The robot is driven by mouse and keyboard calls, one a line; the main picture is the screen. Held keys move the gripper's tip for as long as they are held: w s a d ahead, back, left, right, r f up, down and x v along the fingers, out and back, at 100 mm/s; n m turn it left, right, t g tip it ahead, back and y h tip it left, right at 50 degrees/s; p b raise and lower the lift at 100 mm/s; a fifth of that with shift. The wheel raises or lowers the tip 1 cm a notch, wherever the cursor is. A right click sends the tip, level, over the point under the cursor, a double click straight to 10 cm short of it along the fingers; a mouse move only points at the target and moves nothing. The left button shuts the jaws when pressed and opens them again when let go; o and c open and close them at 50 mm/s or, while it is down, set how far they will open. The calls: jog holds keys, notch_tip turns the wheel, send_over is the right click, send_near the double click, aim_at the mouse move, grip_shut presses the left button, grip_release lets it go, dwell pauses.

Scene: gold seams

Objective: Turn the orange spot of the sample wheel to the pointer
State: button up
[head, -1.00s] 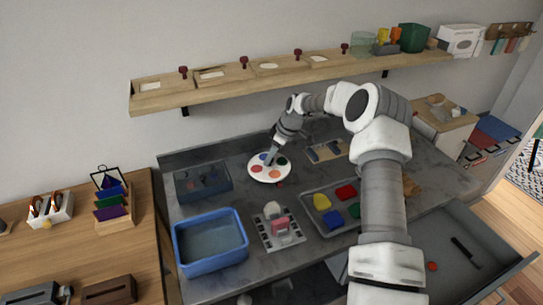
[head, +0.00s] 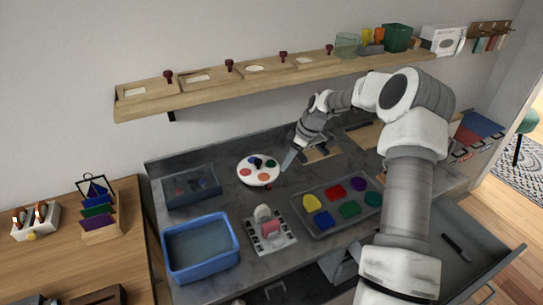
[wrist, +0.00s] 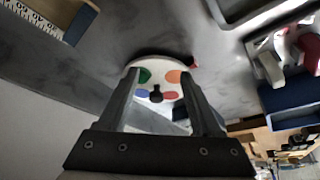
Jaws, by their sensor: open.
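The sample wheel (head: 258,170) is a white disc with coloured spots and a black central knob, on the grey counter. In the wrist view the wheel (wrist: 157,66) shows between my fingers, farther off than the fingertips. Its orange spot (wrist: 173,76) is at the upper right there, nearest the small red pointer (wrist: 194,66) at the rim. The head view shows the pointer (head: 268,187) at the wheel's front right edge. Exact alignment cannot be told. My gripper (head: 288,162) is open and empty, just right of the wheel, apart from the knob (wrist: 156,94).
A blue bin (head: 200,247) and a dark box (head: 190,187) stand left of the wheel. A tray (head: 325,230) with coloured pieces and a white rack (head: 270,235) lie in front. A wooden shelf (head: 215,92) runs above. An open drawer (head: 480,245) is at right.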

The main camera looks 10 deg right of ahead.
jog(key=shift+s+d, duration=0.45)
jog(key=shift+d, duration=0.2)
jog(key=shift+s+d, duration=0.45)
jog(key=shift+d, duration=0.2)
